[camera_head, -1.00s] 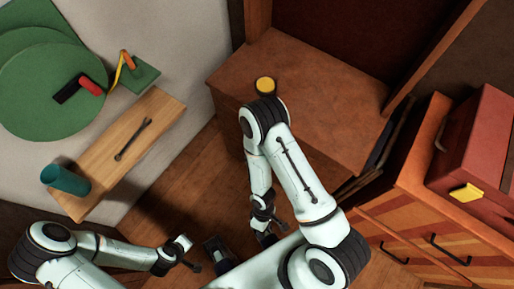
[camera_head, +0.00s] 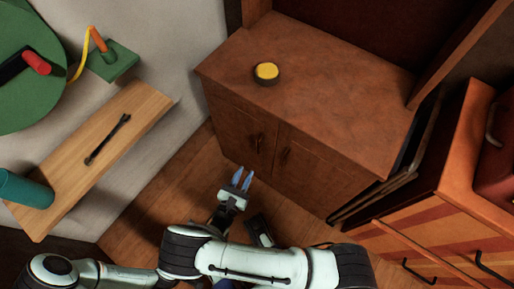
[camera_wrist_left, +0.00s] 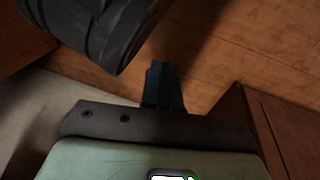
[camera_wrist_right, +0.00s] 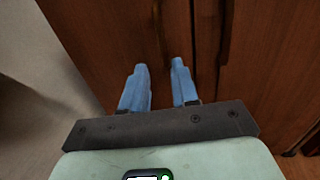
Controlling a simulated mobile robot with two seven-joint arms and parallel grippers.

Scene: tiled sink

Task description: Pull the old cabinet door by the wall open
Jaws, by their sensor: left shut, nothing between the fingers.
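The old brown cabinet (camera_head: 310,75) stands against the pale wall with two doors, both shut. The door by the wall (camera_head: 232,122) is the left one, with a dark handle (camera_head: 259,142) near its right edge. My right gripper (camera_head: 242,180) is open and empty, its blue fingers pointing at the doors from just below the handles. In the right wrist view, the wall-side handle (camera_wrist_right: 157,18) lies ahead, roughly in line with the finger gap, apart from the fingertips. My left gripper (camera_wrist_left: 163,72) is shut and empty over the floor; the head view does not show its fingers clearly.
The other door's handle (camera_head: 285,156) is close on the right. A yellow-topped round tin (camera_head: 266,72) stands on the cabinet. A wooden shelf (camera_head: 125,120) with a teal cup (camera_head: 25,189) is at left. A striped drawer unit (camera_head: 440,245) stands at right.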

